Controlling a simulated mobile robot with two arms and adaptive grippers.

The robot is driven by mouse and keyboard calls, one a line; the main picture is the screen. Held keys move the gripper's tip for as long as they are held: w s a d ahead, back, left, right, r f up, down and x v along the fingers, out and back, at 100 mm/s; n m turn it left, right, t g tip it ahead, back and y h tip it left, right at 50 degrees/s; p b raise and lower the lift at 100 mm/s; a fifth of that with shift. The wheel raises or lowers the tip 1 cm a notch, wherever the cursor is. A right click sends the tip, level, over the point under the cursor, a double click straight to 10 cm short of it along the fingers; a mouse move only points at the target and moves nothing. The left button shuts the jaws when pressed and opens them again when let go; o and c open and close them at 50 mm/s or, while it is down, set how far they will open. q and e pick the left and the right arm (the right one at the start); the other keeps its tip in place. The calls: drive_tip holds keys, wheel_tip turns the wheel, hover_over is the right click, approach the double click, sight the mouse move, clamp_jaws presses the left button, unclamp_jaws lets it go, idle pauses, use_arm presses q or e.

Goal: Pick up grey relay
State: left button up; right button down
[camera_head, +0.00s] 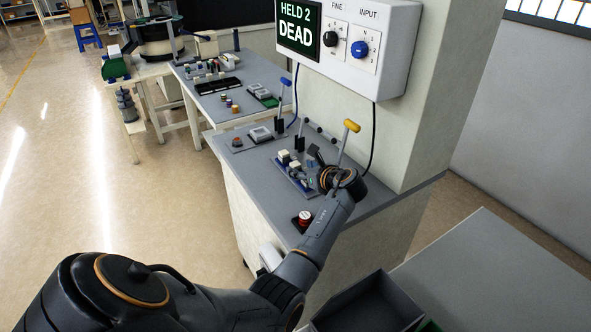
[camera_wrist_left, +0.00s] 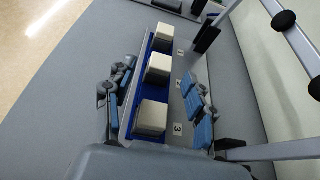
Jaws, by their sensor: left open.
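Three pale, off-white to light-grey blocks, which look like relays (camera_wrist_left: 153,117), stand in a row on a blue strip (camera_wrist_left: 131,93) in the left wrist view. Labels 1, 2 and 3 lie beside them; I cannot tell a distinctly grey one apart. My left gripper (camera_wrist_left: 158,103) is open, with its blue-padded fingers on either side of the row, around the nearest blocks in the picture. No block is visibly gripped. In the head view the pale blocks (camera_head: 295,164) sit on the grey bench, and my left gripper (camera_head: 318,168) is just right of them, partly hidden by its wrist.
A yellow-handled lever (camera_head: 350,126) and a blue-handled lever (camera_head: 285,82) rise from the bench (camera_head: 262,178). A control box (camera_head: 345,45) reading "HELD 2 DEAD" hangs above. An open dark bin (camera_head: 370,300) is below right.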

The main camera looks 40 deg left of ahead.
sight(294, 162)
use_arm(q)
drive_tip(key=x, duration=0.4)
drive_tip(key=shift+w+a, duration=0.1)
drive_tip(key=shift+a, duration=0.1)
drive_tip(key=shift+r, duration=0.1)
drive_tip(key=shift+c, duration=0.6)
clamp_jaws()
use_arm(e)
drive_tip(key=shift+f, duration=0.2)
use_arm(q)
drive_tip(key=shift+r, duration=0.1)
